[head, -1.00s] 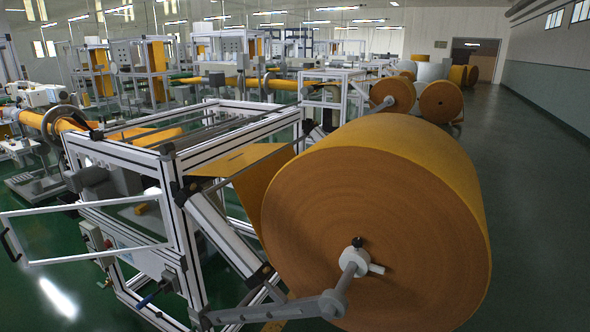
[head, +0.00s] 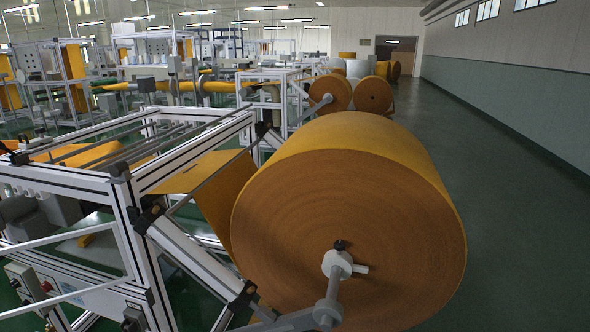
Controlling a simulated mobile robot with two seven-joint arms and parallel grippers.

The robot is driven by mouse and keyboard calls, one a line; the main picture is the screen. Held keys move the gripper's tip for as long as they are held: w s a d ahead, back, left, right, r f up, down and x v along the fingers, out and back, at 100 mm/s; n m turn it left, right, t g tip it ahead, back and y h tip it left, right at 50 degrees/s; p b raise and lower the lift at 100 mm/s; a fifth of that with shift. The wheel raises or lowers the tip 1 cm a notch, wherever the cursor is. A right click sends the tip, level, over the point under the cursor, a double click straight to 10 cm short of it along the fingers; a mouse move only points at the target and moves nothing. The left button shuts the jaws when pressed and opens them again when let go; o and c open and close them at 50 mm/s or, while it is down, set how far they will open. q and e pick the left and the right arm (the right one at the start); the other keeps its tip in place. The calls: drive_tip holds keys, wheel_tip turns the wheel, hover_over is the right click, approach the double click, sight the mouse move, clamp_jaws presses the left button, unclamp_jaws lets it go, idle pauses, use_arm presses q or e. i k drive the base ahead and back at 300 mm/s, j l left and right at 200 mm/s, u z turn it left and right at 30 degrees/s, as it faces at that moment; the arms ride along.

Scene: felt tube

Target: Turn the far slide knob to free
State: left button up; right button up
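A large orange felt roll (head: 330,215) hangs at the side of an aluminium-framed machine (head: 135,225). A white hub (head: 337,264) with a short side handle and a small black knob (head: 340,245) sits at the centre of its near face. A grey support arm (head: 328,306) runs from the hub down to the lower left. Any far-side hub or knob of this roll is hidden behind it, and I cannot make out a knob marked as the far slide knob. Neither gripper is in view.
Felt (head: 216,185) runs from the roll to the machine. A control box with a red button (head: 46,286) is at lower left. More felt rolls (head: 373,95) stand farther back. The green floor (head: 500,190) on the right is open up to the wall (head: 520,75).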

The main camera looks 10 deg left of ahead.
sight(41, 130)
drive_tip(key=j, duration=4.75)
drive_tip(key=j+u, duration=0.1)
drive_tip(key=j, duration=0.6)
drive_tip(key=j+u, duration=0.1)
drive_tip(key=j, duration=0.6)
drive_tip(key=i+j+u, duration=0.1)
drive_tip(key=j, duration=0.6)
drive_tip(key=i+j+u, duration=0.1)
drive_tip(key=j, duration=0.65)
